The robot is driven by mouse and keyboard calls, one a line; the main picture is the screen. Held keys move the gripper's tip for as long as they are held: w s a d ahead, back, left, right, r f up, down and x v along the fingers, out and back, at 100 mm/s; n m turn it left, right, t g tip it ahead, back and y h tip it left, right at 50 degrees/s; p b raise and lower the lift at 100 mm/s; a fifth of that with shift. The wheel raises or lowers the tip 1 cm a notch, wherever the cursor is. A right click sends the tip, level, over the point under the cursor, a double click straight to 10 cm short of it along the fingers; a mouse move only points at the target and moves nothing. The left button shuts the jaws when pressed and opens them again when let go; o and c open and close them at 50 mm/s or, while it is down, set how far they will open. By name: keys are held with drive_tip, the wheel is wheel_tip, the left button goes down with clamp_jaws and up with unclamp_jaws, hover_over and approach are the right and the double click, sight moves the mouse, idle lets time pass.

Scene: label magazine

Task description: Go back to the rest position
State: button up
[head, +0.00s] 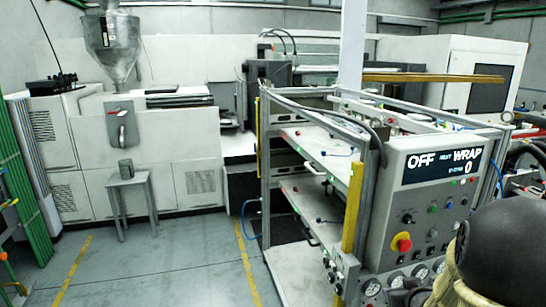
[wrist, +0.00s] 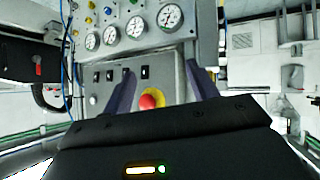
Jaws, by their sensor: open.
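My gripper (wrist: 161,68) shows in the wrist view with its two dark fingers apart and nothing between them. Beyond the fingers is a grey panel with a red knob on a yellow ring (wrist: 150,99). I cannot tell the exact gap to it. The gripper is not visible in the head view.
A metal-framed rack with a control panel (head: 440,165) stands close on the right; its display reads OFF and WRAP. Pressure gauges (wrist: 130,27) show in the wrist view. A small grey stool (head: 130,185) stands at the left. Grey floor (head: 170,265) is clear at front left.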

drive_tip(key=s+a+f+g+y, duration=0.1)
drive_tip(key=s+a+f+g, duration=0.2)
drive_tip(key=s+a+g, duration=0.5)
drive_tip(key=s+a, duration=0.7)
drive_tip(key=a, duration=0.2)
drive_tip(key=shift+y, duration=0.3)
drive_tip(key=shift+f, duration=0.1)
drive_tip(key=shift+w, duration=0.1)
